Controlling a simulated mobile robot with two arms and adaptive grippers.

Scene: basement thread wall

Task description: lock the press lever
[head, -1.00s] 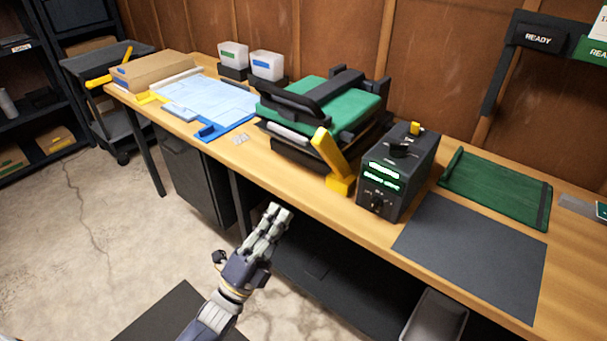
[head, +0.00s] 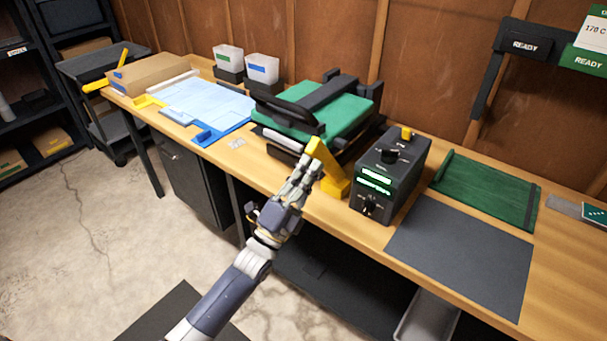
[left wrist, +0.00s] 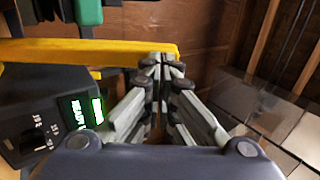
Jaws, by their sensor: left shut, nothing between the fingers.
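The press (head: 341,119), with a green cloth and black frame, stands on the bench. In the left wrist view, the closed fingertips (left wrist: 163,66) overlap the end of the yellow lever (left wrist: 95,50). I cannot tell whether they touch. My right gripper is not in view.
A dark control box (head: 391,176) with green displays stands just right of the lever; it also shows in the left wrist view (left wrist: 45,115). Further right are a green cloth (head: 488,190) and a bare dark mat (head: 462,255). A blue board (head: 210,105) lies left of the press.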

